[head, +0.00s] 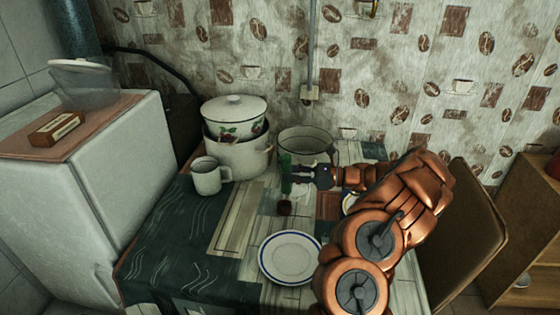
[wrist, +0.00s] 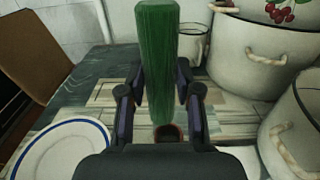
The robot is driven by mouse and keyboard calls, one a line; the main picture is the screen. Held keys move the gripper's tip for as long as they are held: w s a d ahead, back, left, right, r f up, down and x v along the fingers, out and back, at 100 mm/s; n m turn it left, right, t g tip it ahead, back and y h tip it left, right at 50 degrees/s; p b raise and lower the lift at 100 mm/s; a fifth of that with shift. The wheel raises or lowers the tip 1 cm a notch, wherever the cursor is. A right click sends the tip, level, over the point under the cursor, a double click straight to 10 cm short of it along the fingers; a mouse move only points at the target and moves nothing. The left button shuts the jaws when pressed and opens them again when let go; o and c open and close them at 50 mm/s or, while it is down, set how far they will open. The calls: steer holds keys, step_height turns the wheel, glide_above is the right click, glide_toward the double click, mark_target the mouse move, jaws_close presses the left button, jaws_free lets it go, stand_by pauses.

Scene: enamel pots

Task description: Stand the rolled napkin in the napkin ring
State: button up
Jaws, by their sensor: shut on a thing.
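The rolled napkin (wrist: 165,60) is a dark green cylinder, roughly upright in my gripper (wrist: 160,100). It also shows in the head view (head: 286,176), where my gripper (head: 292,174) reaches it from the right with its fingers shut on it. The napkin ring (head: 285,208) is a small dark brown ring on the table. In the head view it lies just below the napkin's lower end, with a small gap. In the wrist view the ring (wrist: 173,132) shows behind the napkin's lower end, which partly hides it. The napkin is outside the ring.
A blue-rimmed white plate (head: 290,258) lies on the table in front of the ring. A white mug (head: 208,177), stacked enamel pots (head: 238,155) and an open pot (head: 305,146) stand behind. The patterned table (head: 175,240) is clear left of the ring.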

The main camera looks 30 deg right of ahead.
mark_target(289, 192)
steer(key=shift+w+a+f, duration=0.1)
steer(key=shift+w, duration=0.6)
steer(key=shift+s+d+f+b, duration=0.1)
steer(key=shift+d+f+b, duration=0.1)
steer(key=shift+f+b, duration=2.05)
steer(key=shift+f, duration=1.8)
steer(key=o, duration=1.1)
steer(key=shift+r, duration=5)
